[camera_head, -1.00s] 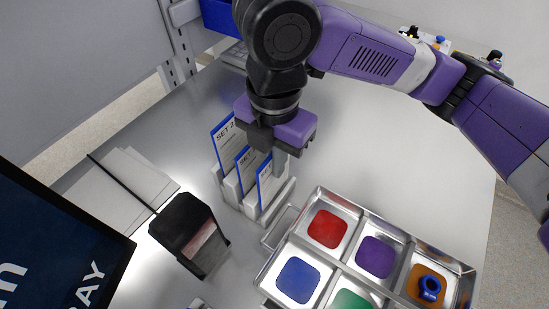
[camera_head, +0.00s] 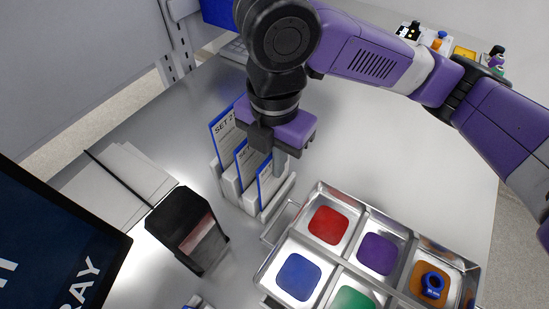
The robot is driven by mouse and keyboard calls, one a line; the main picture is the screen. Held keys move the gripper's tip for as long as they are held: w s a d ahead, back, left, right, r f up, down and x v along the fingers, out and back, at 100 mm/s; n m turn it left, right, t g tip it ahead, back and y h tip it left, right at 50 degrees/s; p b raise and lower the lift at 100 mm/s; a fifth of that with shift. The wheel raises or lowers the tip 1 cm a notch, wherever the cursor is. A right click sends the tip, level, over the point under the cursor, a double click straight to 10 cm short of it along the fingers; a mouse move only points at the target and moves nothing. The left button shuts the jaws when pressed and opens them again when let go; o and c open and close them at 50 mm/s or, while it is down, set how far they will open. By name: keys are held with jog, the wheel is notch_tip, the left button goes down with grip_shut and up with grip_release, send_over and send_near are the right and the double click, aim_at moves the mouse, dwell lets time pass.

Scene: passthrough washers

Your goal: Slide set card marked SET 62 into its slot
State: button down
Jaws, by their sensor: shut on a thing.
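My purple gripper (camera_head: 276,152) points down over the right end of a white card rack (camera_head: 247,199) on the steel table. Several white cards with blue edges stand upright in the rack. The back card (camera_head: 223,139) reads "SET 2" with the rest cut off. The middle card (camera_head: 244,166) shows only "SET". The front card (camera_head: 264,182) is right at the gripper, its upper part hidden by the jaws. The jaws are shut on a card, seemingly this front one. Its number cannot be read, and I cannot tell how deep it sits.
A metal tray (camera_head: 263,279) with coloured compartments lies right of the rack; a blue ring (camera_head: 432,285) sits in its orange compartment. A black box (camera_head: 187,230) stands left of the rack, near white sheets (camera_head: 113,187). A dark screen (camera_head: 50,240) fills the lower left. Bottles stand at the back right.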

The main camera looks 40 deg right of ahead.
jog(key=shift+f+b, duration=0.45)
jog(key=shift+f, duration=0.2)
jog(key=c, duration=1.5)
grip_release()
jog(key=o, duration=0.6)
jog(key=shift+c, duration=0.2)
jog(key=shift+r, duration=0.15)
jog(key=shift+r+p, duration=4.3)
jog(key=shift+r, duration=0.15)
